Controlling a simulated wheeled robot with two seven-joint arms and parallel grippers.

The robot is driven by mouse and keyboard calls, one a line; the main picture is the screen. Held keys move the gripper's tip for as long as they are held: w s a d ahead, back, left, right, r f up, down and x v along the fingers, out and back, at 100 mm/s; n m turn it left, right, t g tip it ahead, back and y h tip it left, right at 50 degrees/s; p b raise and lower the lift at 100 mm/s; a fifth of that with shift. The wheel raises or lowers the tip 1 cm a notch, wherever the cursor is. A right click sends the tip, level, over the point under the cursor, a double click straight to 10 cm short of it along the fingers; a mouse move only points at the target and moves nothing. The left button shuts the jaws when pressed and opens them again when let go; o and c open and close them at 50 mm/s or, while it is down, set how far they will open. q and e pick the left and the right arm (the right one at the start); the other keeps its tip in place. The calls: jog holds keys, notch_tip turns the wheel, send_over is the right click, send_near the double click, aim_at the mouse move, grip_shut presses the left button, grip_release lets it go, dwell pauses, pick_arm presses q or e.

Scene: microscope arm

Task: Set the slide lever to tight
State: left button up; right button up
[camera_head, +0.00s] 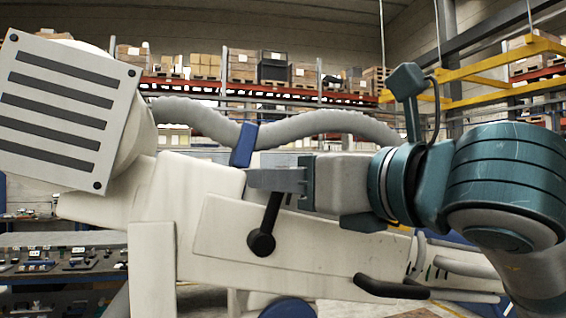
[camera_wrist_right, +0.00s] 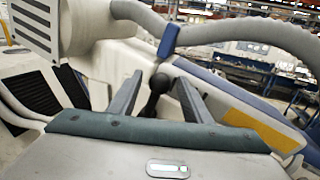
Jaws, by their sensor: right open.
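The slide lever (camera_head: 264,233) is a black stem with a round black knob on the side of the cream microscope arm (camera_head: 290,243). In the head view it slants, knob low, and its upper end meets the lower edge of my right gripper's fingers. My right gripper (camera_head: 250,179) comes in from the right at the lever. In the right wrist view its two fingers (camera_wrist_right: 159,78) are spread, and the dark lever (camera_wrist_right: 154,98) shows in the gap between them. I cannot tell whether either finger touches it. My left gripper is out of view.
A white slotted box (camera_head: 65,110) stands at the upper left of the arm. A ribbed grey hose (camera_head: 325,123) with a blue clamp (camera_head: 244,145) runs behind my gripper. A black handle (camera_head: 390,288) sticks out at the lower right. A bench with small parts (camera_head: 70,262) is at left.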

jog(key=shift+w+a, duration=0.25)
jog(key=shift+w, duration=0.15)
grip_shut()
